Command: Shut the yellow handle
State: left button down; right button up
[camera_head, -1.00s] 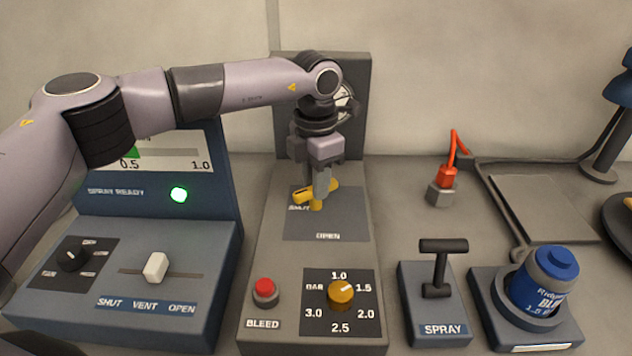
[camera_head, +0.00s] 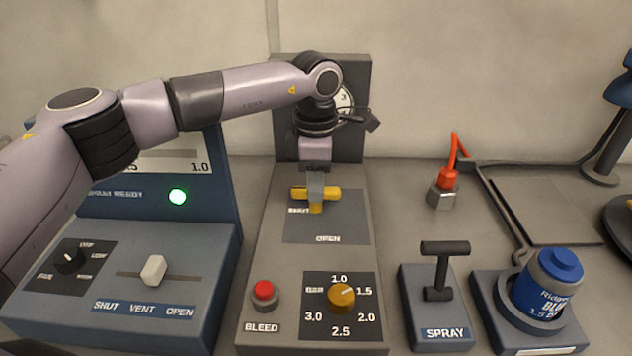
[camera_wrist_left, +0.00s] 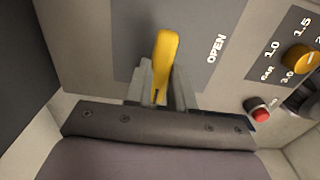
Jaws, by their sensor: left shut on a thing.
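The yellow handle (camera_head: 328,193) sits on the dark plate (camera_head: 327,225) of the grey centre panel. Its bar lies crosswise in the head view, with the SHUT label partly covered at its left and the OPEN label in front of it. My left gripper (camera_head: 315,193) reaches down from behind and is shut on the handle's bar near its middle. In the left wrist view the yellow handle (camera_wrist_left: 166,55) stands out between the fingers (camera_wrist_left: 160,90). My right gripper is not in view.
In front on the same panel are a red BLEED button (camera_head: 264,294) and a yellow pressure knob (camera_head: 341,294). A blue console (camera_head: 150,250) stands left. A SPRAY lever (camera_head: 440,270) and a blue can (camera_head: 548,283) stand right. A gauge is partly hidden behind my arm.

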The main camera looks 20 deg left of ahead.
pick_arm(q)
jog(key=shift+r, duration=0.15)
jog(key=c, duration=1)
grip_release()
jog(key=shift+o, duration=0.2)
notch_tip(320, 180, up, 7)
jog(key=shift+r+b, duration=0.1)
jog(key=shift+b, duration=0.4)
